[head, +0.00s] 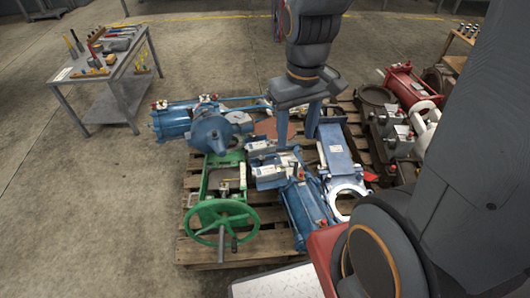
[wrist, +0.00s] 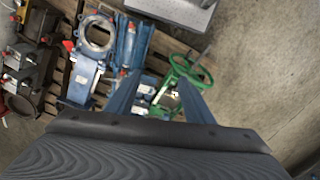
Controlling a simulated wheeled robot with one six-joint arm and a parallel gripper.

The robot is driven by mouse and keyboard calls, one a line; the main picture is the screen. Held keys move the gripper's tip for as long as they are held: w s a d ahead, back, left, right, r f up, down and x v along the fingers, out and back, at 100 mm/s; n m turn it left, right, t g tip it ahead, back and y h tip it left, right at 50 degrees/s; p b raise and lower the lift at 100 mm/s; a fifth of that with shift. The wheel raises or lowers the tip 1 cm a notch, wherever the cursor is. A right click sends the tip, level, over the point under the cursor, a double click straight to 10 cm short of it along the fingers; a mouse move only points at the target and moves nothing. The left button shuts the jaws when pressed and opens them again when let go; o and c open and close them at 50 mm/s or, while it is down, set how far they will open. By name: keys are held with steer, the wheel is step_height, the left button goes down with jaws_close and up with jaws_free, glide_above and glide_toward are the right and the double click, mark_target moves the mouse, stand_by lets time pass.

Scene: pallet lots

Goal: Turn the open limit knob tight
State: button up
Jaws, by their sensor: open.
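My gripper (head: 298,138) points down over the middle of the pallet (head: 205,248), its two blue-grey fingers apart and nothing seen between them. It also shows in the wrist view (wrist: 157,82). Below it lie blue valves and actuators, including a blue cylinder actuator (head: 303,212) and a blue gate valve with a round white-faced opening (head: 340,160). Left of these is a green valve with a handwheel (head: 221,222). A blue actuator (head: 172,122) lies at the pallet's far left. I cannot pick out the open limit knob; the parts are too small and partly covered by the gripper.
A grey metal table (head: 108,72) with hand tools stands at the back left. A second lot with a red cylinder (head: 408,85) and grey valve bodies lies close on the right. Open concrete floor (head: 80,215) lies left of the pallet.

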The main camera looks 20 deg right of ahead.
steer(key=w+f+n+b, duration=1)
steer(key=w+f, duration=0.8)
steer(key=w, duration=0.1)
steer(key=n+b, duration=1.1)
glide_above(262, 157)
step_height(262, 157, down, 24)
steer(key=shift+s+r, duration=0.15)
steer(key=shift+n, duration=0.3)
steer(key=shift+f+b, duration=0.95)
steer(key=shift+f, duration=2.95)
steer(key=c, duration=1)
steer(key=shift+c, duration=0.2)
